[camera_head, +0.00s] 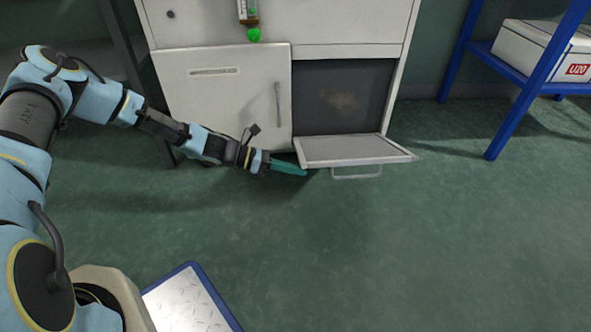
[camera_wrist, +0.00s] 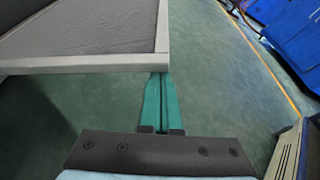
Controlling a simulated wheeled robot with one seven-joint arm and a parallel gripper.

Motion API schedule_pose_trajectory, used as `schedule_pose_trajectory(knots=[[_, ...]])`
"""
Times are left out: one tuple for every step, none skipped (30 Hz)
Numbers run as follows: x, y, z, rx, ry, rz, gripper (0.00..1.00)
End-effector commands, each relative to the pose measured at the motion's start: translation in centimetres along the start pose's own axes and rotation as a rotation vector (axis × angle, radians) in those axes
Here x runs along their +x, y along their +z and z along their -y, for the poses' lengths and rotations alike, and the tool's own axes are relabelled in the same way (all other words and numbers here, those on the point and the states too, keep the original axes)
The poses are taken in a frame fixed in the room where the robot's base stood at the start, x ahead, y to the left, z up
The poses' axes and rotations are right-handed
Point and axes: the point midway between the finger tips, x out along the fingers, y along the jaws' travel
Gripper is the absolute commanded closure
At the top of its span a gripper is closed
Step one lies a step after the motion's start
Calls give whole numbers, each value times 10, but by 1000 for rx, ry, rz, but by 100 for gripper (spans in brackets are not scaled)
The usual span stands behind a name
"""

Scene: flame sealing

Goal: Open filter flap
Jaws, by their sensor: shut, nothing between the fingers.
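The filter flap (camera_head: 350,150) is a white-framed panel with a grey inner face at the bottom of a white cabinet. It is folded down and lies near level just above the floor, with its handle (camera_head: 357,174) hanging beneath. The cabinet's opening (camera_head: 340,98) above it is uncovered and dark inside. My gripper (camera_head: 305,171) has teal fingers and is at the flap's left side, low over the floor. In the wrist view the shut fingers (camera_wrist: 161,98) reach the flap's corner (camera_wrist: 150,63), and their tips are partly hidden by its frame. I cannot tell whether they touch it.
A closed white door (camera_head: 225,95) with a handle stands left of the opening. A blue shelf (camera_head: 535,75) holding a white box (camera_head: 545,50) is at the right. The green floor (camera_head: 430,230) in front is clear on the right.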

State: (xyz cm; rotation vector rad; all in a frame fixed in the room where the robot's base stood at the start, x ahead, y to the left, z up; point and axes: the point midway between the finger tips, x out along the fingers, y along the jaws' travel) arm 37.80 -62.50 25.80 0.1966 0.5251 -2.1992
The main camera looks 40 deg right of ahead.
Motion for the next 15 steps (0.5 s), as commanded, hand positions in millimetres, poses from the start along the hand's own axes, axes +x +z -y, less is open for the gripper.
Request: schedule_pose_trajectory(knots=[[1,-1,0,0,-1,1,100],[1,-3,0,-1,-1,1,100],[2,-7,0,-1,-1,1,100],[3,-10,0,-2,-1,1,100],[4,-14,0,-2,-2,1,100],[6,-20,0,-2,-2,1,100],[8,-26,0,-2,-3,1,100],[10,-32,0,-3,-4,0,100],[12,-41,-1,-3,-4,0,100],[4,-37,-1,0,0,0,100],[-6,-32,-1,1,2,-1,100],[-17,-32,-1,1,2,-2,100],[-24,-32,-2,1,2,-2,100],[-30,-32,-2,1,1,-1,100],[-39,-33,-2,1,1,-2,100]])
